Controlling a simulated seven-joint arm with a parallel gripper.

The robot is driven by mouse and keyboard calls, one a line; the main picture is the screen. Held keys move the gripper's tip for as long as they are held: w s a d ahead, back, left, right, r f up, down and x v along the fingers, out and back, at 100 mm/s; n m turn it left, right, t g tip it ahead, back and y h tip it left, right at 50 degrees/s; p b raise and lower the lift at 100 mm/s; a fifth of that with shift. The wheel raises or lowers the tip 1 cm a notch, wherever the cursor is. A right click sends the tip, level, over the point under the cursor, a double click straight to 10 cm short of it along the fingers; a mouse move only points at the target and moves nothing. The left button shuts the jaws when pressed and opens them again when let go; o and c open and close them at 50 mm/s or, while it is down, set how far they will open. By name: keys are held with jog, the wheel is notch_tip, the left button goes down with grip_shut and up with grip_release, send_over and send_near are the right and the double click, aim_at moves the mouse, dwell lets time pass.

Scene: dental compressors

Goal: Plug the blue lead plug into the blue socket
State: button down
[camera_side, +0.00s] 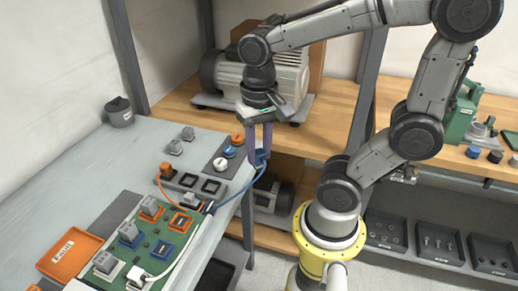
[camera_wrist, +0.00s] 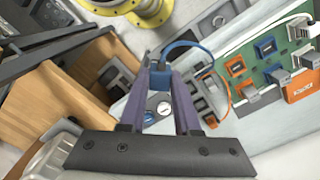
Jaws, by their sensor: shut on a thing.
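My gripper (camera_side: 257,150) is shut on the blue lead plug (camera_side: 261,158) and holds it in the air beside the bench's right edge. In the wrist view the blue plug (camera_wrist: 180,48) is at the fingertips, with its blue lead looping to the right. The plug's front face is partly hidden by the fingers.
An orange socket (camera_side: 181,222) and several grey plugs sit on the board. A grey panel with knobs (camera_side: 223,158) is behind. An orange tray (camera_side: 69,252) is at left.

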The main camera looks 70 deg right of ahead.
jog(key=n, duration=0.8)
jog(key=shift+n, duration=0.3)
jog(key=w+a+f, duration=0.3)
jog(key=w+a, duration=0.4)
jog(key=a, duration=0.3)
jog(key=w+a+f, duration=0.3)
jog(key=w+a, duration=0.5)
jog(key=a, duration=0.2)
jog(key=shift+w+f, duration=0.25)
jog(key=shift+f, duration=0.05)
jog(key=shift+a, duration=0.1)
jog(key=shift+f, duration=1.9)
